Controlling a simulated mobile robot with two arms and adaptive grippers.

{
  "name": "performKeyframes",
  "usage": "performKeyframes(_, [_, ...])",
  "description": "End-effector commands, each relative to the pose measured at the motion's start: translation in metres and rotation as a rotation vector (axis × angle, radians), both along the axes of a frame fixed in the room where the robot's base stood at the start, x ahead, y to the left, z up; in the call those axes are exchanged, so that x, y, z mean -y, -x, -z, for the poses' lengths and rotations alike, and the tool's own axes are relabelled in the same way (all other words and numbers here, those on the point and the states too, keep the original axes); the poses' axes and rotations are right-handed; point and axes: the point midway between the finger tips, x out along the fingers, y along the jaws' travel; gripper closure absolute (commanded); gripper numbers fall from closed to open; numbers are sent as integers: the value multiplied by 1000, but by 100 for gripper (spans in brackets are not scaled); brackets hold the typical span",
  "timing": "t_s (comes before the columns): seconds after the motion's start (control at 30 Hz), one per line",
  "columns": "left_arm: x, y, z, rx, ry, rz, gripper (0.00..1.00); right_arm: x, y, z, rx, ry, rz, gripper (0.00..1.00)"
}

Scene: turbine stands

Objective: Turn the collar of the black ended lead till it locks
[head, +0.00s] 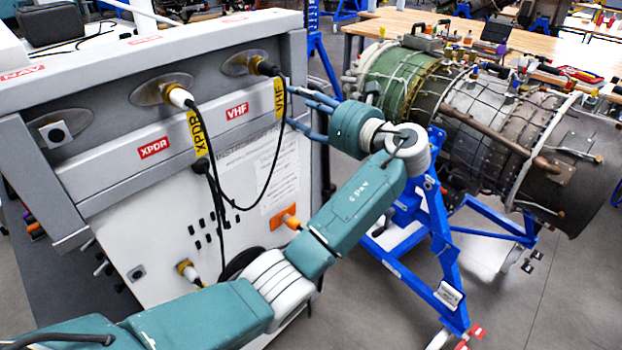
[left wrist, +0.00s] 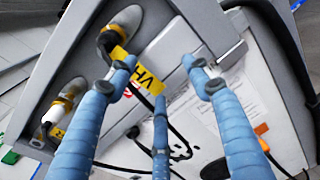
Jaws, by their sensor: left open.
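The black ended lead (head: 267,68) sits at the upper right socket (head: 240,64) of the grey panel, above the red VHF label, with a yellow VHF tag (head: 279,98) on its cable. In the left wrist view its black end (left wrist: 108,40) is at the socket, upper left of the fingers. Whether its collar is locked cannot be told. My left gripper (head: 297,106) is open and empty, its blue fingers just right of and below the black end, apart from it. The left wrist view shows its spread fingers (left wrist: 161,75). My right gripper is not in view.
A white ended lead (head: 180,97) with a yellow XPDR tag (head: 197,132) sits at the socket to the left. Black cables hang down the panel front. A turbine (head: 480,120) on a blue stand (head: 435,235) stands to the right, with a wooden bench (head: 440,28) behind.

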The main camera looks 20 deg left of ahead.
Motion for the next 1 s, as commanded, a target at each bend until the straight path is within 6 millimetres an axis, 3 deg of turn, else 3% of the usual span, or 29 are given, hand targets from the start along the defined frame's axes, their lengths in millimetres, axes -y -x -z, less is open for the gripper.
performKeyframes(0.5, [1, -23, 104, 7, 118, 92, 50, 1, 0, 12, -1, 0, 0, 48])
performKeyframes(1.0, [4, -30, 195, 18, 249, 147, 50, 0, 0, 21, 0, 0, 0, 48])
